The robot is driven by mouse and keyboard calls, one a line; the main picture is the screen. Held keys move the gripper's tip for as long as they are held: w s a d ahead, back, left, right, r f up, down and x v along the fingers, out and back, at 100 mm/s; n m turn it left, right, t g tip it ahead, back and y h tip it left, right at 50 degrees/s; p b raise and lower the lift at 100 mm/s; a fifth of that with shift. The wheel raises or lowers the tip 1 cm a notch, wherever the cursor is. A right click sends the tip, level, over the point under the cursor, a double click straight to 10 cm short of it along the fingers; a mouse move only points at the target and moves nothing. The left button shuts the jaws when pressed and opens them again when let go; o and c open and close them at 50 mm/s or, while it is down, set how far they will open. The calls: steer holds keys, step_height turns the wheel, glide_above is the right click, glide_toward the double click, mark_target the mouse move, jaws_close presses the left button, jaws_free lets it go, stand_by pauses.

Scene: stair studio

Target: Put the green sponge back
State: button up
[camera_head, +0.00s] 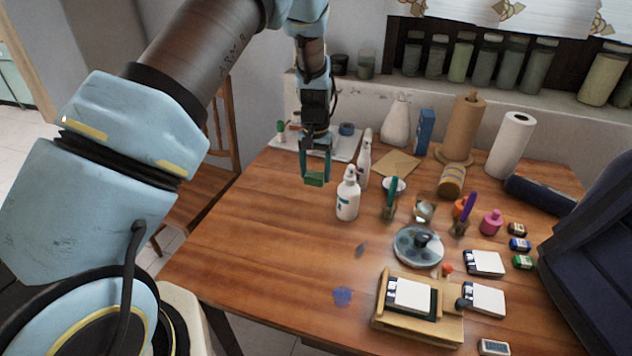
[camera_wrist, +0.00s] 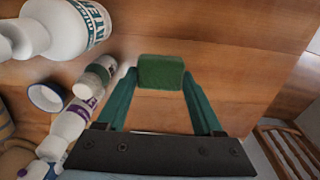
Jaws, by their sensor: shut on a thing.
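My gripper (camera_head: 315,172) is shut on the green sponge (camera_head: 314,179) and points down over the far left part of the wooden table (camera_head: 250,240). In the wrist view the sponge (camera_wrist: 161,71) sits between the tips of the two green fingers, with bare wood behind it. The sponge appears to be above the tabletop, but its exact height is hard to tell. A white tray (camera_head: 347,153) lies at the table's back left edge, partly hidden behind my gripper.
A white pump bottle (camera_head: 347,197) and a spray bottle (camera_head: 364,160) stand close to the right of my gripper. A small blue item (camera_head: 347,129) is at the tray. Cups, paints and a wooden press (camera_head: 450,325) fill the right side. The table's left front is mostly clear.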

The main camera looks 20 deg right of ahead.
mark_target(315, 194)
steer(key=shift+f+p, duration=0.65)
steer(key=shift+f, duration=1.65)
steer(key=shift+f, duration=0.15)
steer(key=o, duration=1.3)
